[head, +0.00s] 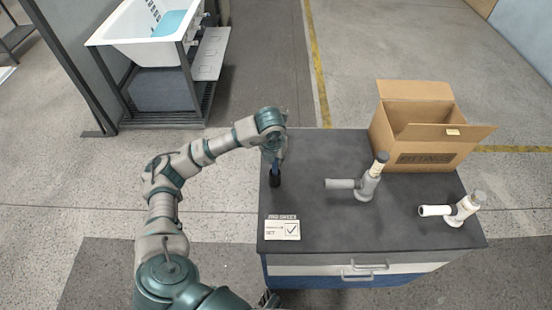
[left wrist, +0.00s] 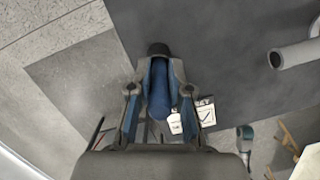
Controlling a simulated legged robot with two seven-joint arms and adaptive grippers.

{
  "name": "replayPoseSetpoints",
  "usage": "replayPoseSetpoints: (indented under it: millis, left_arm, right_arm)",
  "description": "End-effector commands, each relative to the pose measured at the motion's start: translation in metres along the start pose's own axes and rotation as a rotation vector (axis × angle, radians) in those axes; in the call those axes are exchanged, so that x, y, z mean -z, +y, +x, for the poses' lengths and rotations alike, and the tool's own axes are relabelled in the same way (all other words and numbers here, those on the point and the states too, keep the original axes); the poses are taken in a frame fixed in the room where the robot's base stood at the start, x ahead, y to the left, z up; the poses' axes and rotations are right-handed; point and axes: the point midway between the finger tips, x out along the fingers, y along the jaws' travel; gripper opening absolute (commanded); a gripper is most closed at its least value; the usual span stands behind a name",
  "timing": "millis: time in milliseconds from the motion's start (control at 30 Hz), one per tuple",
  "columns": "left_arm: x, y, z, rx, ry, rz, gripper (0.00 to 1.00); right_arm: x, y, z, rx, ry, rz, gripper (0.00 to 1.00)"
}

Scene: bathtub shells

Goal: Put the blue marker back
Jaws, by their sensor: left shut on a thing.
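My left gripper (head: 274,163) reaches down over the left side of the grey cabinet top. It is shut on the blue marker (left wrist: 158,88), which shows between its two fingers in the left wrist view. A short black piece (head: 275,181) is at the marker's lower end, and it also shows in the left wrist view (left wrist: 158,49). I cannot tell whether it is the marker's cap or a small holder around its tip. The marker looks roughly upright, at or just above the top. My right gripper is not in view.
A white card with a check mark (head: 282,229) lies at the front left of the cabinet top (head: 330,225). A grey pipe fitting (head: 365,186) and a white one (head: 455,210) stand to the right. An open cardboard box (head: 425,140) is behind them. A bathtub (head: 150,30) stands beyond.

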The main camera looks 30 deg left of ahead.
Motion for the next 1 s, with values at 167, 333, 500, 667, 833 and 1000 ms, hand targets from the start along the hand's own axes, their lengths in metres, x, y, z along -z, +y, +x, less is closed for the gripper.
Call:
replayPoseSetpoints:
  millis: [167,333,500,667,833,1000]
  left_arm:
    - [0.000,0.001,0.002,0.000,0.001,-0.001,0.00]
    - [0.001,0.001,0.005,0.000,0.001,-0.001,0.00]
    - [0.002,0.001,0.009,0.000,0.001,-0.001,0.00]
    - [0.002,0.001,0.011,0.000,0.001,0.000,0.26]
    - [0.002,0.001,0.010,0.000,0.001,-0.001,0.48]
    - [0.002,0.000,0.010,0.000,0.001,0.000,0.48]
  right_arm:
    - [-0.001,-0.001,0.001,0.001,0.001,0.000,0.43]
    - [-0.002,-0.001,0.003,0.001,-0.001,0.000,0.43]
    - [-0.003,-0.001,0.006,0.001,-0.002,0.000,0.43]
    - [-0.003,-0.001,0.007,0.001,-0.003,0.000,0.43]
    - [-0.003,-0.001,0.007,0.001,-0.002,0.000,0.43]
    - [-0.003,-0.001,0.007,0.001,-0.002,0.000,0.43]
